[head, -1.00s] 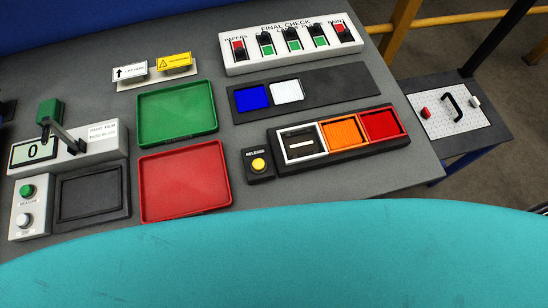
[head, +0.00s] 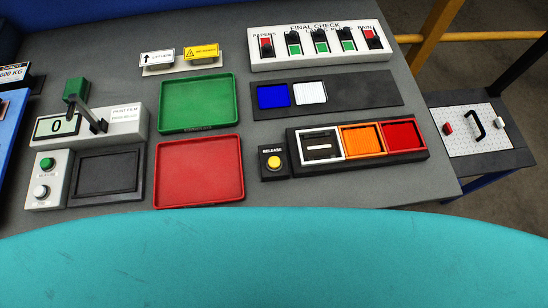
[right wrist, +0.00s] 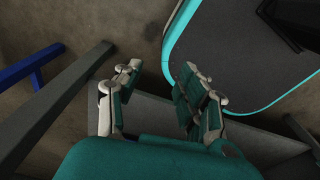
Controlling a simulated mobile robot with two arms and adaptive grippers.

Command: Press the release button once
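The release button is a round yellow button (head: 274,162) on a small black box labelled RELEASE. It stands on the grey table, left of a black tray (head: 437,157) with a white-framed, an orange and a red compartment. Nothing touches the button and no gripper is near it in the head view. My right gripper (right wrist: 158,93) shows in the right wrist view with its two fingers apart and nothing between them, over the floor and a grey beam. My left gripper is in neither current view.
A red tray (head: 200,200) and a green tray (head: 198,128) lie left of the button. A FINAL CHECK switch panel (head: 318,62) stands at the back. A measuring device (head: 125,135) with green and white buttons is at left. My turquoise body covers the front.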

